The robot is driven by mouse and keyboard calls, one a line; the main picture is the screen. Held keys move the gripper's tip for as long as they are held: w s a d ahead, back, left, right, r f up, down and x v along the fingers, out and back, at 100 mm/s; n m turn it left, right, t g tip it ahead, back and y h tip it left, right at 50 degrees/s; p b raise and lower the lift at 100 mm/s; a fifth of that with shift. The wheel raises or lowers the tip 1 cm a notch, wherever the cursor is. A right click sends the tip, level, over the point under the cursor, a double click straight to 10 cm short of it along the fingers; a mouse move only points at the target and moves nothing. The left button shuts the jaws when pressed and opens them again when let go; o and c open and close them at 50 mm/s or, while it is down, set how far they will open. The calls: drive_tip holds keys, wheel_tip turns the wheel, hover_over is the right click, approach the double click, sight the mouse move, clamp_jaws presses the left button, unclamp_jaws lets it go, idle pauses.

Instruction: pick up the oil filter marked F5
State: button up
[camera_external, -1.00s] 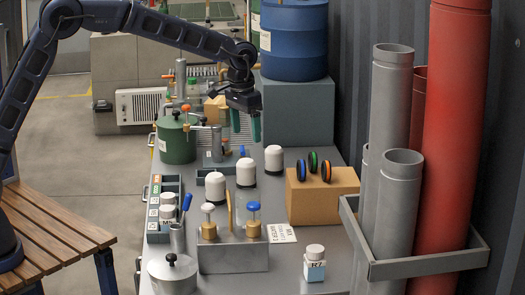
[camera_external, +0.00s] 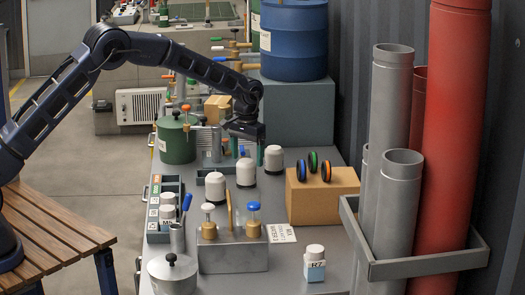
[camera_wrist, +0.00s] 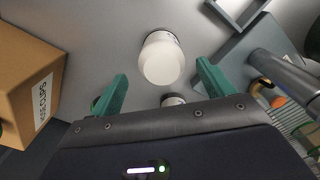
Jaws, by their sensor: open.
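Three plain white cylinders that look like oil filters stand on the grey bench in the external view: a front-left one (camera_external: 215,186), a middle one (camera_external: 246,172) and a back-right one (camera_external: 273,159). I can read no F5 mark on any of them. My gripper (camera_external: 248,153) is open and empty, above the bench just behind the middle and back-right cylinders. In the wrist view, one white cylinder (camera_wrist: 162,60) shows between and beyond the green fingertips. Another white piece (camera_wrist: 172,100) is mostly hidden behind my gripper's edge.
A cardboard box (camera_external: 320,200) with several coloured rings stands right of the cylinders; its side label shows in the wrist view (camera_wrist: 42,102). A metal block (camera_external: 232,257) with brass fittings stands in front. A green pot (camera_external: 176,142) and clamp hardware (camera_external: 212,145) are left of my gripper.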

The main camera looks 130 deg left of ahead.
sight(246, 175)
drive_tip(key=f, duration=0.7)
drive_tip(key=shift+s+d+f, duration=0.1)
drive_tip(key=shift+s+d, duration=0.05)
drive_tip(key=shift+d, duration=0.05)
drive_tip(key=c, duration=1.2)
